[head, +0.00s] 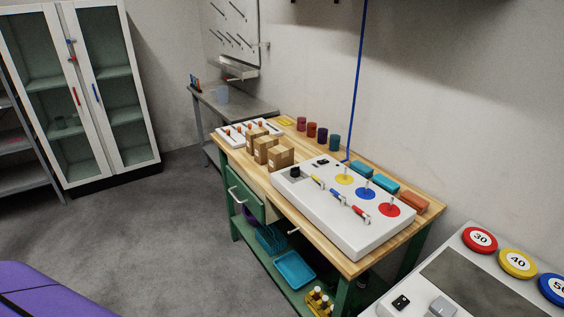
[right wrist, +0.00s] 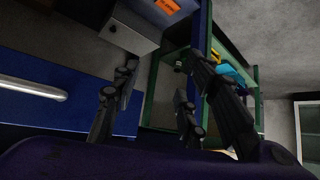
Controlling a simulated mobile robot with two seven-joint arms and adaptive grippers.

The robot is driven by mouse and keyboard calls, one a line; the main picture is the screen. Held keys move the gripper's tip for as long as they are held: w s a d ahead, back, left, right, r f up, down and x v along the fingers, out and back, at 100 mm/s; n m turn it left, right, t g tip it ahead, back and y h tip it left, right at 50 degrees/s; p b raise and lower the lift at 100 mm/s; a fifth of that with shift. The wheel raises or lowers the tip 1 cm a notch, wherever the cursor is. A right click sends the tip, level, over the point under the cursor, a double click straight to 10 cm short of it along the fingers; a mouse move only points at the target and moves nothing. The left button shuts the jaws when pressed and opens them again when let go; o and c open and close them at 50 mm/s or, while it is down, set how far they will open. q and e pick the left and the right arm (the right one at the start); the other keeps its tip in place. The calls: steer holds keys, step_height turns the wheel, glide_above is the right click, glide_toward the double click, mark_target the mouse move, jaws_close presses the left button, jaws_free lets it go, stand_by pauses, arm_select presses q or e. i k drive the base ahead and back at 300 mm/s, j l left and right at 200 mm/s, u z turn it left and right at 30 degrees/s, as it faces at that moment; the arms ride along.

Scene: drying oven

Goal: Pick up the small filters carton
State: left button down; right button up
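Three brown cardboard cartons stand in a row on the wooden top of the green workbench in the head view: a back carton (head: 257,138), a middle carton (head: 266,150) and a front carton (head: 281,156). Their labels are too small to read, so I cannot tell which is the small filters carton. My right gripper (right wrist: 163,62) shows in the right wrist view with its dark fingers spread apart and nothing between them. No carton shows in that view. My left gripper is in neither view.
A large white panel (head: 345,235) with coloured knobs covers the bench front, close to the cartons. A white rack (head: 235,135) with orange-topped items stands behind them; several coloured cups (head: 322,134) line the wall side. Floor (head: 170,215) left is clear.

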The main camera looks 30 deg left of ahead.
mark_target(280, 157)
steer(key=i+j+z, duration=0.2)
steer(key=j, duration=0.4)
steer(key=i+j+z, duration=0.2)
steer(key=j, duration=0.45)
steer(key=j+z, duration=0.2)
steer(key=j, duration=0.4)
